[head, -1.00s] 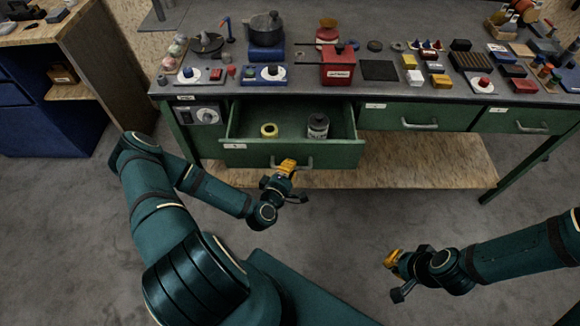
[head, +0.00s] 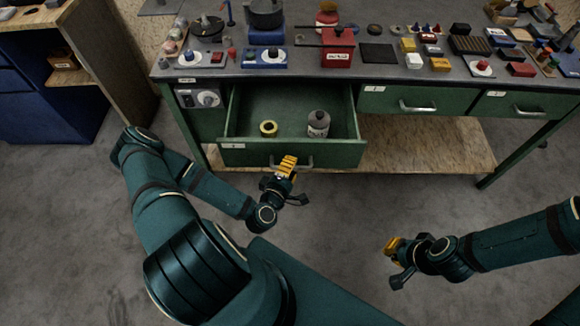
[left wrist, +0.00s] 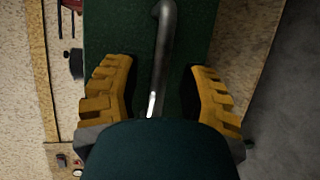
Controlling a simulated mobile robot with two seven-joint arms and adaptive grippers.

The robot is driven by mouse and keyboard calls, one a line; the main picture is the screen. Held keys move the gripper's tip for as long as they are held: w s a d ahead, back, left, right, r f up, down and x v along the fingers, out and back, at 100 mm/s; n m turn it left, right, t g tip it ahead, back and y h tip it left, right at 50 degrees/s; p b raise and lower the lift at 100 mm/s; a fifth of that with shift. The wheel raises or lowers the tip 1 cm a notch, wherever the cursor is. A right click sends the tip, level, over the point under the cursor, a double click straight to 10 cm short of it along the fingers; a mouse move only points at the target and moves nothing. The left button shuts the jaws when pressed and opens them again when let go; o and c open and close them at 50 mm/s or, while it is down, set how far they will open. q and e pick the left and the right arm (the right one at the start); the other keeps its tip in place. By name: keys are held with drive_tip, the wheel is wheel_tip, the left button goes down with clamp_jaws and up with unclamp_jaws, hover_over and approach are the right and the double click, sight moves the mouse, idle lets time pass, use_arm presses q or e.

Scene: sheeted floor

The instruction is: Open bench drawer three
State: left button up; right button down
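The open green drawer (head: 290,154) sticks out from under the bench's left part. Its front label is too small to read. A yellow ring (head: 268,128) and a grey bottle (head: 318,123) are inside. My left gripper (head: 292,181) is at the drawer's metal handle (head: 304,162), hiding part of it. In the left wrist view, the handle (left wrist: 164,50) runs between the yellow fingers of my left gripper (left wrist: 158,75), which stand apart with gaps on both sides. My right gripper (head: 394,263) is over the floor, its fingers apart and empty.
Two shut green drawers with handles, a middle one (head: 418,100) and a right one (head: 518,105), are beside it. The bench top (head: 385,76) is crowded with pots, blocks and boxes. A wooden lower shelf (head: 420,150) lies beneath. The grey floor in front is clear.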

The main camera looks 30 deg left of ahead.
use_arm(q)
drive_tip(key=v, duration=0.7)
drive_tip(key=shift+s, duration=0.25)
idle(0.6)
drive_tip(key=d+f+m+g+h, duration=0.3)
drive_tip(key=d+m+g+h, duration=0.4)
drive_tip(key=d+m+g, duration=0.5)
drive_tip(key=d+r+m, duration=0.1)
drive_tip(key=m, duration=0.1)
drive_tip(key=d+r+m+g, duration=0.1)
drive_tip(key=r+m, duration=0.1)
drive_tip(key=s+d+r+m+g+y, duration=0.1)
drive_tip(key=m, duration=0.2)
drive_tip(key=shift+d+r, duration=0.15)
drive_tip(key=shift+d, duration=0.1)
